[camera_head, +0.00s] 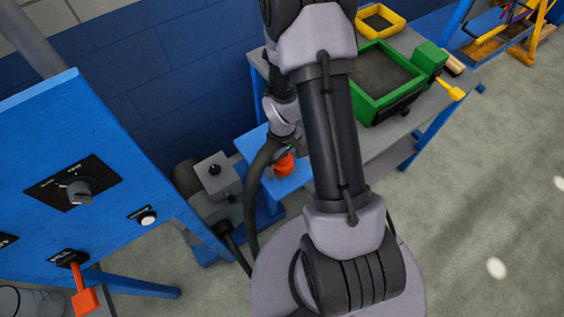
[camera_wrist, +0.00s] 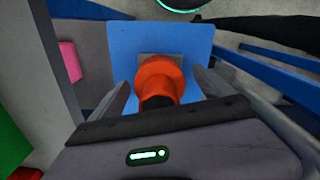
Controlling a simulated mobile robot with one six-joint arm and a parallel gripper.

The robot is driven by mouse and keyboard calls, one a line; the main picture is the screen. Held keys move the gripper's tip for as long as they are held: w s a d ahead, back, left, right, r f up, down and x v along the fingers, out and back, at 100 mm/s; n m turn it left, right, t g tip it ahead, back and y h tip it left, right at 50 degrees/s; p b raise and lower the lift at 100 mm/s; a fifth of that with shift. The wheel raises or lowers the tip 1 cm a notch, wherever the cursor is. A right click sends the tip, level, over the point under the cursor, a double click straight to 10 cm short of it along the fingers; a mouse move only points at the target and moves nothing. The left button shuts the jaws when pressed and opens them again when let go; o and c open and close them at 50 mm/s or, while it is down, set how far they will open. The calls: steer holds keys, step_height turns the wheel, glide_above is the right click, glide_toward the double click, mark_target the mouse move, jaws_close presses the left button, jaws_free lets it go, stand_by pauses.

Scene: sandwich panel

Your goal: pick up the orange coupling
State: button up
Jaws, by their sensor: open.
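The orange coupling (camera_head: 284,164) stands on a blue plate (camera_head: 293,183) beside my arm in the head view. In the wrist view the coupling (camera_wrist: 159,76) shows as a round orange top with a dark part nearer the camera, and a grey block lies behind it on the blue plate (camera_wrist: 196,43). My gripper (camera_wrist: 162,79) is open, with one finger on each side of the coupling. A gap shows on both sides, so the fingers do not appear to grip it. In the head view my gripper is mostly hidden by my arm.
A blue panel (camera_head: 95,160) with a knob and an orange-red lever (camera_head: 84,298) stands at the left. A grey motor-like unit (camera_head: 212,190) is close to the coupling. A green tray (camera_head: 362,115) and a yellow frame (camera_head: 380,12) sit on the bench. Open floor lies at the right.

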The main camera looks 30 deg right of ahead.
steer(key=shift+f, duration=0.1)
steer(key=shift+c, duration=1.2)
steer(key=c, duration=1.3)
